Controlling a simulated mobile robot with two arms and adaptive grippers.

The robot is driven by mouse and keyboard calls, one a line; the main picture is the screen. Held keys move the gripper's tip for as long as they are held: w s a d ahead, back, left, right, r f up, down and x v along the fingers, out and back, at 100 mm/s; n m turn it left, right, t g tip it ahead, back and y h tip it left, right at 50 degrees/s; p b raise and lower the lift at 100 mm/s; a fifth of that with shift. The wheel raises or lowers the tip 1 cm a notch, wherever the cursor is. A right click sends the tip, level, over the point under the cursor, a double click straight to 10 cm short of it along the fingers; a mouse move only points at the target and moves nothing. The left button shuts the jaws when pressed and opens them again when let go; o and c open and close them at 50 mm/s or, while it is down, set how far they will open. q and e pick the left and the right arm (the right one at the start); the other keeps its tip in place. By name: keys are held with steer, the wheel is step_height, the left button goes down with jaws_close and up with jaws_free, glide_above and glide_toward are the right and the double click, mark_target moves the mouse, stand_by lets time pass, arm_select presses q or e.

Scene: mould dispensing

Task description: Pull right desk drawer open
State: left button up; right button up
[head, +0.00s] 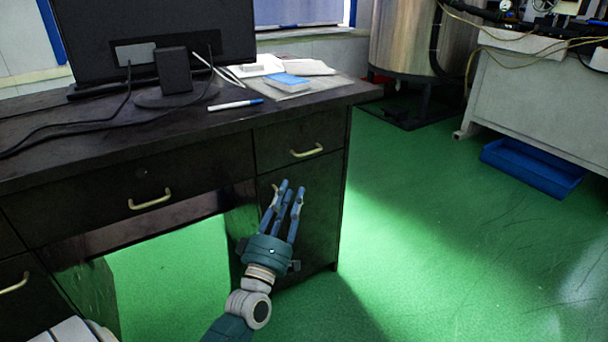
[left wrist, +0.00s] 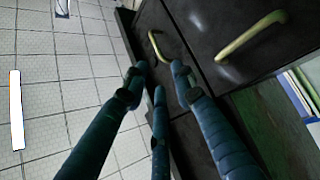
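The right desk drawer (head: 285,137) is shut, in the upper right of the black desk front. Its pale brass handle (head: 306,150) is unobstructed in the head view. My left gripper (head: 290,187) is in front of the cabinet panel, below and slightly left of that handle in the picture. Its blue-grey fingers are spread apart and empty. In the left wrist view my left gripper (left wrist: 158,76) points toward a dark front with two brass handles; I cannot tell for sure which belongs to the right drawer. My right gripper is not in view.
The wide middle drawer (head: 120,190) and a lower left drawer are shut, with brass handles. A monitor (head: 150,40), cables, papers, a blue book (head: 288,82) and a pen (head: 236,105) are on the desktop. Green floor (head: 430,230) lies open to the right.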

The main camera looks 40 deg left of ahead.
mark_target(277, 145)
arm_select(q)
steer(key=b+x, duration=0.2)
steer(key=x, duration=0.8)
steer(key=shift+w+a+r, duration=0.1)
steer(key=shift+w+r, duration=0.1)
jaws_close()
